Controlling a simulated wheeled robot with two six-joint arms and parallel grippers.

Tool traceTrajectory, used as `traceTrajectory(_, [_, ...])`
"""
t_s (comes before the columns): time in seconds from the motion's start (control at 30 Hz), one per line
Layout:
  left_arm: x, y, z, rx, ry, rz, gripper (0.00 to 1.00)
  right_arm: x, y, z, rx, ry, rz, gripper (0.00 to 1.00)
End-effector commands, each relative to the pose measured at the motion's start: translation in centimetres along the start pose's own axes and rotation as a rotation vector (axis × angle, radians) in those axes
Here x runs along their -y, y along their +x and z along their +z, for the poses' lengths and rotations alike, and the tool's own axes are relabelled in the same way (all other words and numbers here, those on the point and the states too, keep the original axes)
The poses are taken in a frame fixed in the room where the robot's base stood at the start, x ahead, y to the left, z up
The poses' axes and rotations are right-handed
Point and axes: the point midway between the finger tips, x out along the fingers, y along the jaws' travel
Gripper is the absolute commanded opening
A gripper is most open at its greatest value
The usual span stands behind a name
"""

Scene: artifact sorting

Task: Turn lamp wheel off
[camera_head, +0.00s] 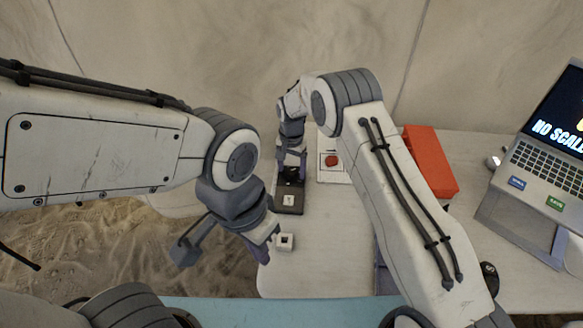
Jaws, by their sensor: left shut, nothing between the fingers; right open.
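I cannot clearly make out a lamp or its wheel. A dark device (289,203) with a white label stands on the table, and a wheel on it cannot be told. My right gripper (292,168) is open at the far end of this device and hides part of it; contact cannot be told. A small white block (286,244) with a dark square on top sits at the table's near left edge. My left gripper (262,251) is shut and empty, pointing down just left of this block. Its fingertips are partly hidden.
A white card with a red piece (332,161) lies behind my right arm. An orange-red box (431,162) stands right of it. A laptop (545,165) on a stand is at the far right. The pale table (330,250) is clear in front of the device.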

Motion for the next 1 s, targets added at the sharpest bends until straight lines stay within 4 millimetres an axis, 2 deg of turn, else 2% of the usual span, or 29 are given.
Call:
traceTrajectory(0.1, [0.0,0.01,0.0,0.0,0.0,0.0,0.0,0.0,0.0,0.0,0.0,0.0,0.0,0.79])
traceTrajectory(0.13, [0.0,0.01,0.0,0.0,0.0,0.0,0.0,0.0,0.0,0.0,0.0,0.0,0.0,0.75])
traceTrajectory(0.27, [0.0,0.01,0.0,0.0,0.0,0.0,0.0,-0.01,-0.01,0.0,0.0,0.0,0.0,0.25])
traceTrajectory(0.3, [0.0,0.01,0.0,0.0,0.0,0.0,0.0,-0.01,-0.02,0.0,0.0,0.0,0.0,0.1])
traceTrajectory(0.33, [0.0,0.01,0.0,0.0,0.0,0.0,0.0,-0.01,-0.02,0.0,0.0,0.0,0.0,0.0])
traceTrajectory(0.67, [0.01,0.13,0.01,0.0,0.0,0.0,0.0,-0.04,0.0,0.01,0.001,-0.039,0.001,0.0])
traceTrajectory(1.0, [0.04,0.61,0.04,0.0,0.0,0.0,0.0,-0.03,0.04,0.0,0.001,-0.262,0.001,0.0])
